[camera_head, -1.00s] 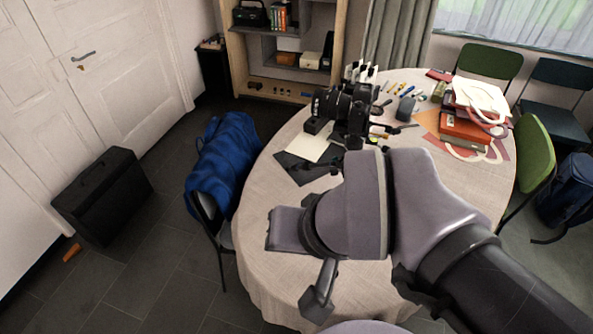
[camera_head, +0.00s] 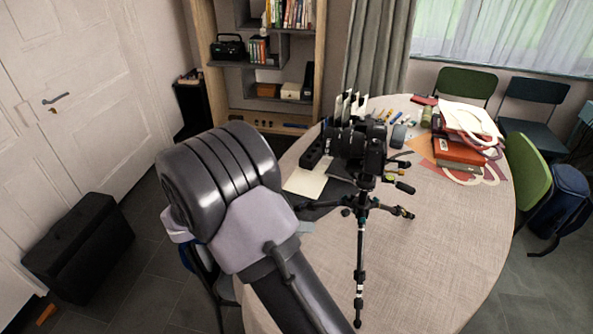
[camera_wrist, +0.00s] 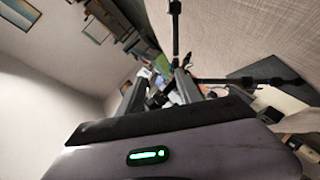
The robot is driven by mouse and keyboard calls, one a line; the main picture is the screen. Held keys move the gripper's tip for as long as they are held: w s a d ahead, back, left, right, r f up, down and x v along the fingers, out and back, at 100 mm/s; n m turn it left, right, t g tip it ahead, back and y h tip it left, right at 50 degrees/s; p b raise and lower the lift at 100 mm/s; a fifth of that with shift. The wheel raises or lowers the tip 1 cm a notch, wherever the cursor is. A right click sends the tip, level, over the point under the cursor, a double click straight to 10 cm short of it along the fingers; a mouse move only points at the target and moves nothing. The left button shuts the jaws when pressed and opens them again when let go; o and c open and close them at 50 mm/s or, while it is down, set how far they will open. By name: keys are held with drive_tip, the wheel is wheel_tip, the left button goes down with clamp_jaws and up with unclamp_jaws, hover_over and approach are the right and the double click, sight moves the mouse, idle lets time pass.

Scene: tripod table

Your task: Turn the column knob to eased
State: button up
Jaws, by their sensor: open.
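A black tripod (camera_head: 361,240) with a black camera (camera_head: 358,143) on top stands on the round table, legs spread. Small knobs and handles show around its head and column. I cannot tell which of them is the column knob or how it is set. In the wrist view, dark tripod legs (camera_wrist: 175,28) cross the top and right. My gripper (camera_wrist: 158,88) is open, with its two dark fingers apart and nothing clear between them. In the head view my arm's end is left of the tripod, apart from it, and hides the gripper fingers.
The round table (camera_head: 440,230) has a cream cloth, clear at its front right. Red books (camera_head: 456,152) with papers lie at the back right, and dark and pale sheets beside the tripod. A green chair (camera_head: 528,170) stands right, a black case (camera_head: 80,248) on the floor left.

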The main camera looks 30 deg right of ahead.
sight(347, 211)
drive_tip(key=w+a+f+t+h, duration=0.25)
drive_tip(key=w+f+h, duration=0.2)
drive_tip(key=f, duration=0.25)
drive_tip(key=d+b, duration=0.4)
drive_tip(key=d, duration=1.3)
drive_tip(key=shift+d+f+m, duration=0.3)
drive_tip(key=shift+d, duration=0.1)
drive_tip(key=shift+w+t, duration=0.1)
drive_tip(key=shift+t, duration=0.15)
clamp_jaws()
